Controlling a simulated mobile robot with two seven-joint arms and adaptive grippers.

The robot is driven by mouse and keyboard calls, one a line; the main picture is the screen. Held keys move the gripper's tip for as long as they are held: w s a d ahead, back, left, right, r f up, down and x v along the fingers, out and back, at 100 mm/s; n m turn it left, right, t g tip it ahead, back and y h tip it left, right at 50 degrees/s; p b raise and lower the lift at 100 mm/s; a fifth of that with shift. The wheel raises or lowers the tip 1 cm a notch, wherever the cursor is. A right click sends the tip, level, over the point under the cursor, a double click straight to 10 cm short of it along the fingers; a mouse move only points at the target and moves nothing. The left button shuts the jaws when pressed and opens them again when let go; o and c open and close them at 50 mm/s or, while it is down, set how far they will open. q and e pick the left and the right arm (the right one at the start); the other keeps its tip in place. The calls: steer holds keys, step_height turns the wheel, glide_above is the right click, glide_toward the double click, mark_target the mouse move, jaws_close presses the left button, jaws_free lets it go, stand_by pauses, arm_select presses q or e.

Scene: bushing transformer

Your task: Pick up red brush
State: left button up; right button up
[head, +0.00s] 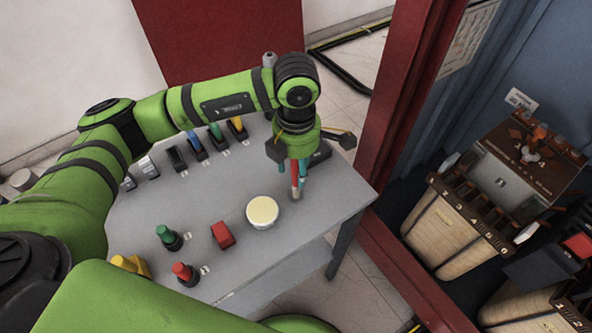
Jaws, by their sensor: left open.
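The red brush (295,173) stands roughly upright near the right end of the grey table, with its pale lower end at the tabletop. Teal-handled items (303,173) stand close beside it. My left gripper (308,152) is right above them, pointing down, with its dark fingers spread apart and open. The gripper hides the top of the red brush, and I cannot tell whether a finger touches it. My right gripper is not in view.
On the grey table (232,272) are a round cream-topped container (262,212), a red block (222,235), green (168,237) and red (185,273) knobs, and a row of coloured tools at the back. A red post (405,95) and transformer equipment (470,210) stand to the right.

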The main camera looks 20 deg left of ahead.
arm_select(q)
steer(key=c, duration=0.3)
jaws_close()
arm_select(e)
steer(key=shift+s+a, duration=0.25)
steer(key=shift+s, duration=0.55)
arm_select(q)
steer(key=shift+r, duration=0.1)
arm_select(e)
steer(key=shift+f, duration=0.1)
